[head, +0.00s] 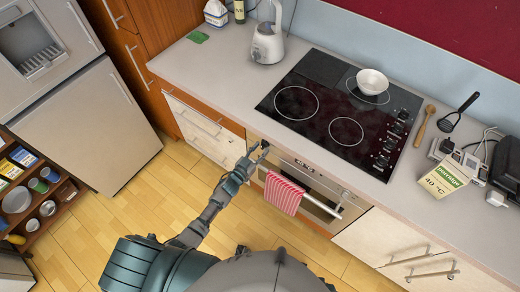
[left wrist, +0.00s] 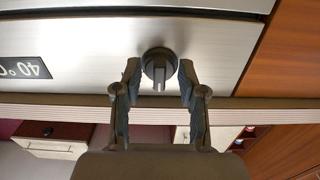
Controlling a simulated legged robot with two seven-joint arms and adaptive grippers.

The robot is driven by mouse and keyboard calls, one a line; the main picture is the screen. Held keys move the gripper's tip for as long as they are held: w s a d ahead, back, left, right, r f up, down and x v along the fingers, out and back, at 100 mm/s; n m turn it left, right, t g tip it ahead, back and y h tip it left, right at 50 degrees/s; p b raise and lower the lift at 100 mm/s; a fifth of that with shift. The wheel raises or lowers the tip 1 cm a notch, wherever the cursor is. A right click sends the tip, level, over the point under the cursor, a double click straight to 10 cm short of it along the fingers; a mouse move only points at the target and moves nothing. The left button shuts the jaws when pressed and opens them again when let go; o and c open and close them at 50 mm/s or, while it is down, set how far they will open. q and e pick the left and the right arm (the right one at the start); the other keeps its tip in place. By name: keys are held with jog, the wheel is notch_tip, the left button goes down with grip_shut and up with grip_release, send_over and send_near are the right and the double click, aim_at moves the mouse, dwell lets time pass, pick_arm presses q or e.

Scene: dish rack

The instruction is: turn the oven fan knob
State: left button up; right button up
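The oven's steel control panel (left wrist: 80,45) fills the upper left wrist view, which shows it upside down. A round dark fan knob (left wrist: 160,64) with a raised grip bar sits on it, beside a black temperature display (left wrist: 25,69). My left gripper (left wrist: 159,75) is open, with one fingertip on each side of the knob. Gaps show between knob and fingers; I cannot tell whether the tips reach its depth. In the head view my left gripper (head: 258,151) is at the left end of the oven front (head: 312,172) and hides the knob. My right gripper is not in view.
A red-striped towel (head: 283,194) hangs on the oven handle (head: 333,208), just right of my left gripper. The black cooktop (head: 320,105) is above, with its own knobs (head: 391,143) and a white bowl (head: 372,82). The wooden floor is free at left.

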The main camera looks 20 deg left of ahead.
pick_arm(q)
jog(key=shift+s+r, duration=0.1)
jog(key=shift+r, duration=0.05)
jog(key=shift+p+v, duration=0.5)
jog(key=shift+v, duration=0.35)
jog(key=p+v, duration=0.2)
jog(key=v, duration=0.4)
dwell(0.3)
jog(key=shift+r, duration=0.1)
dwell(0.3)
